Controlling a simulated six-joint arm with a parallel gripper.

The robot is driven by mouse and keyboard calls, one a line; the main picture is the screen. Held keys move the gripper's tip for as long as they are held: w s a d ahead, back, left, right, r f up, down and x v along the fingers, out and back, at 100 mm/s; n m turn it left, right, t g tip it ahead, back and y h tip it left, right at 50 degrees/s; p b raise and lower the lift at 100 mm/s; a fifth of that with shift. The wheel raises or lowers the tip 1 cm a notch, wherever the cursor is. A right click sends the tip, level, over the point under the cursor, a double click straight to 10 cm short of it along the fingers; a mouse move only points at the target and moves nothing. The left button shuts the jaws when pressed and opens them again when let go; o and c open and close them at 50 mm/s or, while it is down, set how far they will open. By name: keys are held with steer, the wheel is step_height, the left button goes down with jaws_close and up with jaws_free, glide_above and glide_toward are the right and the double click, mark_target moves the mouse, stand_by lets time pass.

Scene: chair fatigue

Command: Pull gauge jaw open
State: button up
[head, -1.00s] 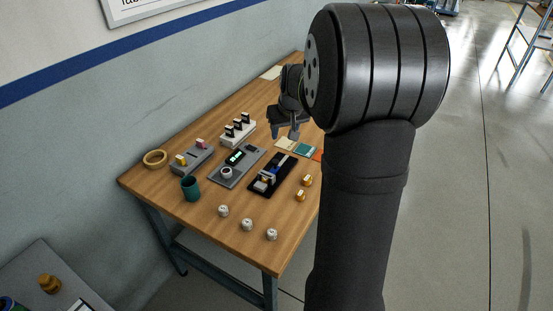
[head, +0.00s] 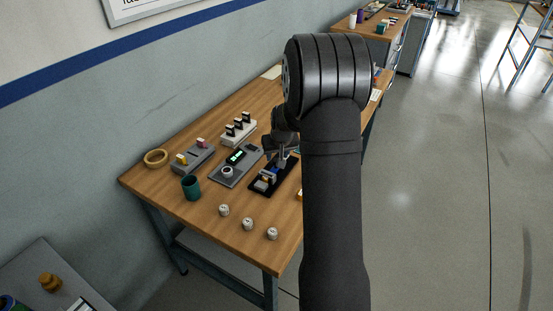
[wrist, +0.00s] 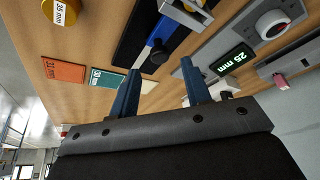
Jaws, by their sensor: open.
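The gauge is a black base (head: 258,189) with a blue and silver slide, on the wooden table. In the wrist view its black base (wrist: 135,42) carries a blue and white bar (wrist: 166,30), a black knob (wrist: 155,57) and a silver jaw block (wrist: 190,12) at the top edge. My gripper (head: 283,162) is over the gauge's far end. In the wrist view my gripper (wrist: 160,67) is open and empty, its fingertips on either side of the knob in the picture. I cannot tell if they touch it or how high they are.
Beside the gauge is a grey panel with a white dial (wrist: 272,24) and green display (wrist: 232,60) reading 25 mm. A yellow 35 mm cylinder (wrist: 62,12) and orange card (wrist: 64,72) lie opposite. A green cup (head: 191,188) and white knobs (head: 247,223) stand near the front.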

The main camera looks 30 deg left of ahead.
mark_target(276, 160)
steer(key=shift+x, duration=1.85)
steer(key=shift+c, duration=0.2)
